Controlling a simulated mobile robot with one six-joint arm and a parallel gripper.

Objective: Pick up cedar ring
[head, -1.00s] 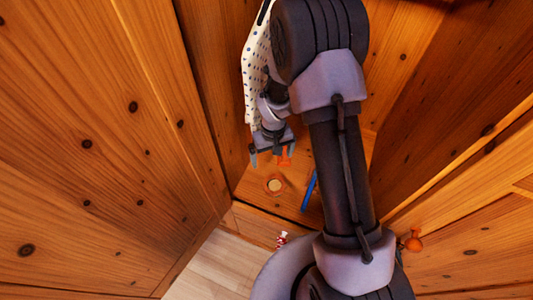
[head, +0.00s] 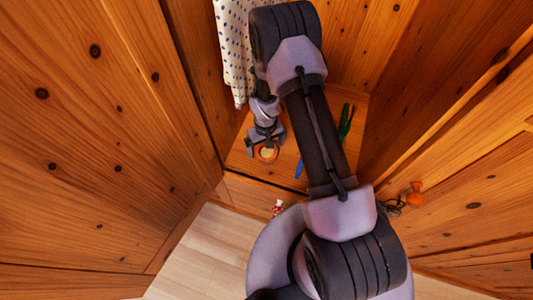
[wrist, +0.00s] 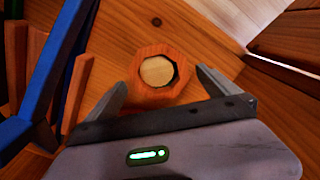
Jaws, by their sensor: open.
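The cedar ring (wrist: 177,55) is an orange-brown wooden ring with a dark inner edge and a pale middle. In the wrist view it lies on the wooden cabinet floor, just beyond my gripper. My gripper (wrist: 163,82) is open, with one finger on each side of the ring's near part and nothing held. I cannot tell whether the fingers touch it. In the head view the ring (head: 266,154) shows right at the tip of my gripper (head: 265,147), partly covered by it.
A blue bar-like object (wrist: 50,75) stands left of the ring in the wrist view. A green item (head: 346,120) lies farther right inside the cabinet. A dotted cloth (head: 235,55) hangs at the left. Wooden walls close in both sides. A small red-and-white object (head: 278,207) is near the front edge.

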